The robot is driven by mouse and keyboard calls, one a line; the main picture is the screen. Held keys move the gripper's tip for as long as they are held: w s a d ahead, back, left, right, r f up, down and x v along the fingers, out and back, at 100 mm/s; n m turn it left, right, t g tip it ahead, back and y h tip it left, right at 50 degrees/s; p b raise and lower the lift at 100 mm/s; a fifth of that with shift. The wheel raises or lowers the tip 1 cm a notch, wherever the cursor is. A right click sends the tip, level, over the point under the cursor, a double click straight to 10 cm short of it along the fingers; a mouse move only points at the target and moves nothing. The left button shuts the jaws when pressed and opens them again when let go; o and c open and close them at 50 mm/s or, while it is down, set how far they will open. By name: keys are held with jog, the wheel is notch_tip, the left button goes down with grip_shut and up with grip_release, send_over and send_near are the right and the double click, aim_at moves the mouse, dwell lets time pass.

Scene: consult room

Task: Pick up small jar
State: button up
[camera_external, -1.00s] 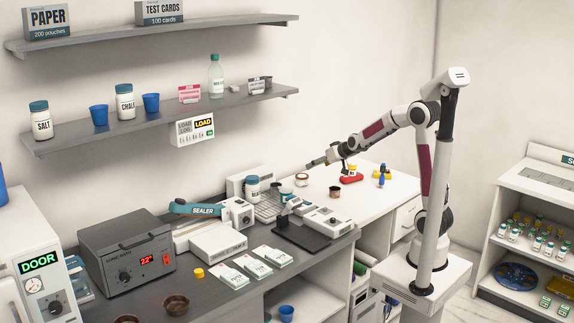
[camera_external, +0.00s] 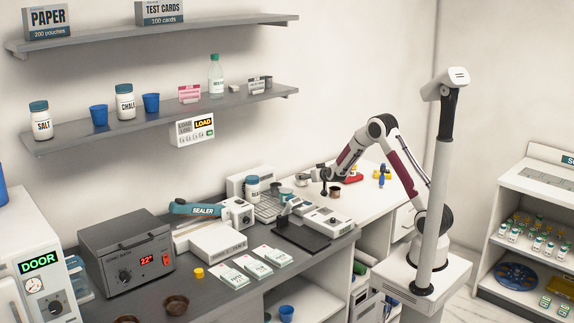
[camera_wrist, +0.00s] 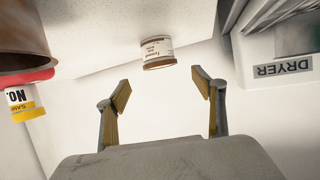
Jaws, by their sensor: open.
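The small jar (camera_wrist: 157,52), with a white printed label and brown bands, stands on the white worktop. In the wrist view it shows upside down, ahead of the fingertips and roughly centred between them. In the outside view the jar (camera_external: 301,182) is small and lies just left of my gripper (camera_external: 322,186), close to the worktop. In the wrist view my gripper (camera_wrist: 163,92) is open and empty, with its two fingers spread wide. The jar is apart from both fingers.
A brown cup (camera_external: 335,191) stands right beside my gripper; it fills the wrist view's upper left (camera_wrist: 22,38). A red-and-yellow labelled item (camera_wrist: 27,105) is near it. A box marked DRYER (camera_wrist: 282,70) is at the wrist view's right. White worktop (camera_external: 370,210) is clear toward the front.

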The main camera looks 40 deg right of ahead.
aim_at(302, 181)
jog(key=shift+w+d+f, duration=0.15)
jog(key=shift+d+f, duration=0.05)
jog(key=shift+f, duration=0.15)
jog(key=shift+w, duration=0.1)
jog(key=shift+x, duration=1.2)
jog(key=shift+x, duration=2.6)
jog(key=shift+a+f, duration=0.1)
jog(key=shift+a, duration=0.1)
jog(key=c, duration=1.3)
